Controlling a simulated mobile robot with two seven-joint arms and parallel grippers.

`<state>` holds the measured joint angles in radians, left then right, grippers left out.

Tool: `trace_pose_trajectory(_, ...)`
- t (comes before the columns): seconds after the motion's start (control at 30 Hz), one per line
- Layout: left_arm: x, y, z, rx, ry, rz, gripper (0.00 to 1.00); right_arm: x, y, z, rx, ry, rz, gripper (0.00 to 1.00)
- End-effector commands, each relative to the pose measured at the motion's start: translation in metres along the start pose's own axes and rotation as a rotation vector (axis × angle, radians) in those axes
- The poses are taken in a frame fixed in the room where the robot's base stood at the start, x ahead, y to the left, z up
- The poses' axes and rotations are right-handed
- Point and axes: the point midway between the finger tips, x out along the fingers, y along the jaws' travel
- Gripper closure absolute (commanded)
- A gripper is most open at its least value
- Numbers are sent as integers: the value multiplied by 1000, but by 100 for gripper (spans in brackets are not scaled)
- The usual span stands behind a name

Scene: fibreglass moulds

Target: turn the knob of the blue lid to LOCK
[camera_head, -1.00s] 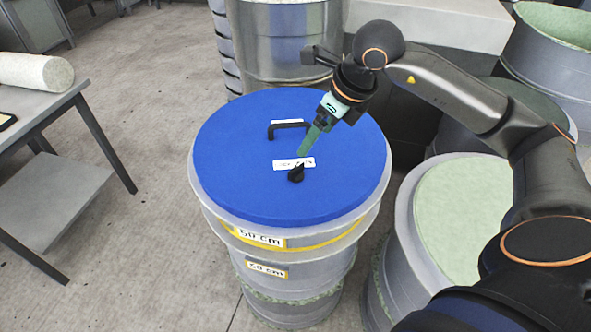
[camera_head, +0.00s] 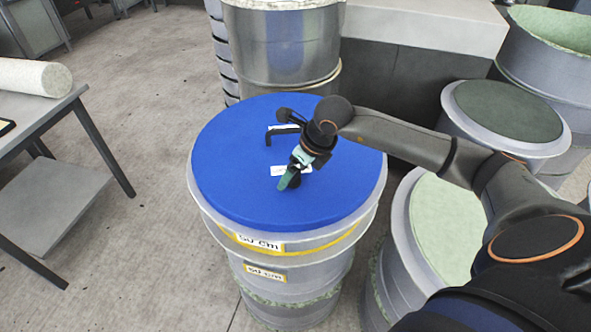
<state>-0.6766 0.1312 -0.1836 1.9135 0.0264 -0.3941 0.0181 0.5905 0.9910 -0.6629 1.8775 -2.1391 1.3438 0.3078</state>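The blue lid (camera_head: 235,180) lies flat on top of a grey round mould. Its black knob (camera_head: 295,183) sits near the middle, partly hidden behind my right gripper. A white label (camera_head: 279,171) lies just behind the knob, partly covered, and its words cannot be read. A black handle (camera_head: 270,134) stands farther back on the lid. My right gripper (camera_head: 286,184) points down at the knob, with its green fingers beside or around it. I cannot tell whether the fingers touch the knob or how far apart they are. My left gripper is not in view.
Grey moulds with green fill (camera_head: 440,225) stand close on the right, under my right arm. A tall metal cylinder (camera_head: 283,45) stands behind the lid. A table with a pale roll (camera_head: 35,77) is at the left. Open floor lies between table and mould.

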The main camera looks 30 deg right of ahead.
Motion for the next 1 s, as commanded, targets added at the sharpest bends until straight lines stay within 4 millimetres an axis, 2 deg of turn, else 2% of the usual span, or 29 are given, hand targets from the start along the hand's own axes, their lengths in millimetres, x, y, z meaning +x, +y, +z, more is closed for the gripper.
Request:
trace_pose_trajectory(0.27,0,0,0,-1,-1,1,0,1,0,0,0,1,0,9)
trace_pose_trajectory(1.0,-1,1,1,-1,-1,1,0,1,0,0,1,0,0,92)
